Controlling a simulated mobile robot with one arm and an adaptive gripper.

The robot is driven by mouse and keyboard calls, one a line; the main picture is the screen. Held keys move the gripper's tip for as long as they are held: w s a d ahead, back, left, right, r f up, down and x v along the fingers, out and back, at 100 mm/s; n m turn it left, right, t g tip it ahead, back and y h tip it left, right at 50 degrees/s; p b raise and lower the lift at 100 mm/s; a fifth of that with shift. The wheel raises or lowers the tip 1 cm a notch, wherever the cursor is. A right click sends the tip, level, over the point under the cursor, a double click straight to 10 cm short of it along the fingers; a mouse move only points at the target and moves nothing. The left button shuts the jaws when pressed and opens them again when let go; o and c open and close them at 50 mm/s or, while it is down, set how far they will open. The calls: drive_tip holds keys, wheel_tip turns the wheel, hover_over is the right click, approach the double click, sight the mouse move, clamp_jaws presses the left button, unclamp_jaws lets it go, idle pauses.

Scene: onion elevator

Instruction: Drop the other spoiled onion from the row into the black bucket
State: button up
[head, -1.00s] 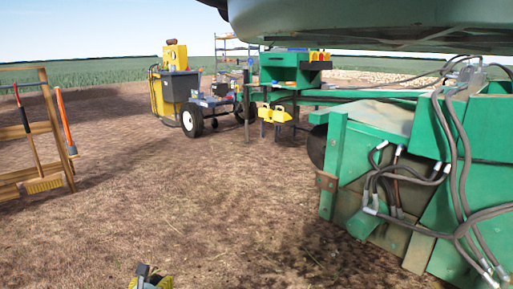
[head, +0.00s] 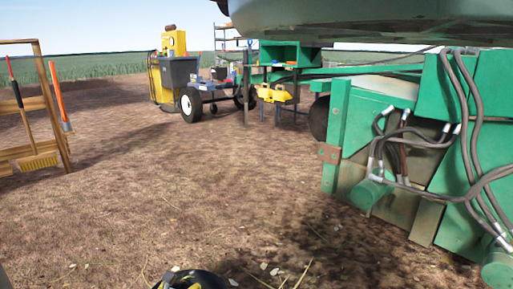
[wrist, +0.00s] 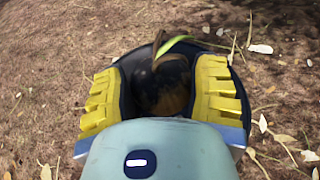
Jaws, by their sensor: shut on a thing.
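A dark brown onion (wrist: 168,88) with a green and brown sprout sits between the yellow pads of my gripper (wrist: 165,92) in the wrist view. My gripper is shut on it. The black bucket (wrist: 129,68) shows as a dark round shape behind the onion and the fingers, so my gripper is above its mouth. Whether the onion is below the rim I cannot tell. In the head view the black bucket (head: 216,278) is cut off by the bottom edge, with a little yellow of the gripper over it. The row of onions is not in view.
The green machine (head: 400,150) with hoses stands close on the right. A wooden rack (head: 45,110) with a broom stands at the left. A yellow and grey unit (head: 175,72) and a wheeled cart (head: 215,90) are farther back. Bare soil between them is clear.

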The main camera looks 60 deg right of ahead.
wheel_tip(320, 180, down, 5)
drive_tip(key=b, duration=0.3)
drive_tip(key=shift+r, duration=0.1)
drive_tip(key=o, duration=1.2)
drive_tip(key=shift+s+a, duration=0.1)
drive_tip(key=shift+a, duration=0.05)
drive_tip(key=shift+v, duration=5.9)
drive_tip(key=shift+r, duration=0.2)
